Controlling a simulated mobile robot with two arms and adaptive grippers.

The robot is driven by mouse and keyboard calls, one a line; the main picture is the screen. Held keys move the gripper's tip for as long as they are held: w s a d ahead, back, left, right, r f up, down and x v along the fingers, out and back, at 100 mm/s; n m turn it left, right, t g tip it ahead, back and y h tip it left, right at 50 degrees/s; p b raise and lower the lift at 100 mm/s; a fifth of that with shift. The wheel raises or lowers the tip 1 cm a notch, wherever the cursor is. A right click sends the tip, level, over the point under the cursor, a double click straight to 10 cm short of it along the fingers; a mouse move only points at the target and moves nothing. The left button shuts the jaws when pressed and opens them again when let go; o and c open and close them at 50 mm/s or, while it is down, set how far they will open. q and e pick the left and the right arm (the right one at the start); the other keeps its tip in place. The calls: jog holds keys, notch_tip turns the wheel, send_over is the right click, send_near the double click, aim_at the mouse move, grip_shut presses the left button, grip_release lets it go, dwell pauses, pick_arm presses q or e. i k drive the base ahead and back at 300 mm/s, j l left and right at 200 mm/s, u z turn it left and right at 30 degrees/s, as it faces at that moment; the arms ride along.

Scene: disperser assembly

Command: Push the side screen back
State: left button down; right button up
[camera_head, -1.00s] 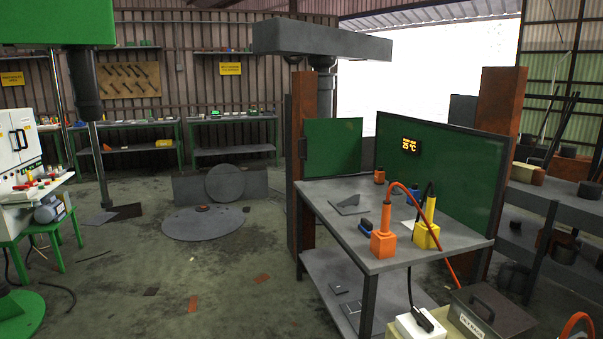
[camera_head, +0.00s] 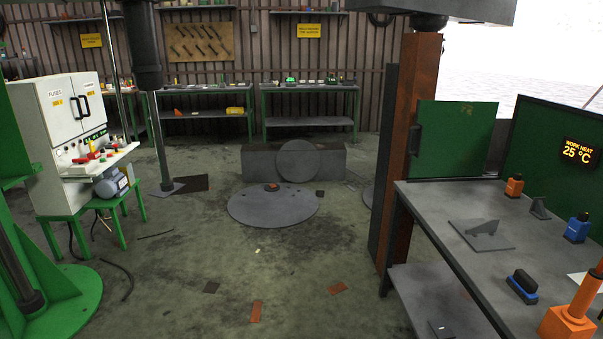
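A green side screen (camera_head: 455,140) stands upright at the far left end of the grey work table (camera_head: 425,215), in the right part of the head view. It has a dark handle on its left edge, beside a rusty brown post (camera_head: 408,150). A second green screen (camera_head: 540,130) runs along the table's right side and carries an orange display reading 25 °C (camera_head: 578,152). Neither of my grippers shows in the head view.
A white fuse cabinet (camera_head: 65,130) stands left. Open floor (camera_head: 240,265) lies between, with scattered scraps and a round plate (camera_head: 272,205).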

aim_at(447, 138)
jog(key=i+z, duration=0.2)
jog(key=i, duration=0.5)
jog(key=i+j+z, duration=0.15)
jog(key=i, duration=0.55)
jog(key=i+j+z, duration=0.2)
jog(key=i, duration=0.45)
jog(key=l, duration=0.1)
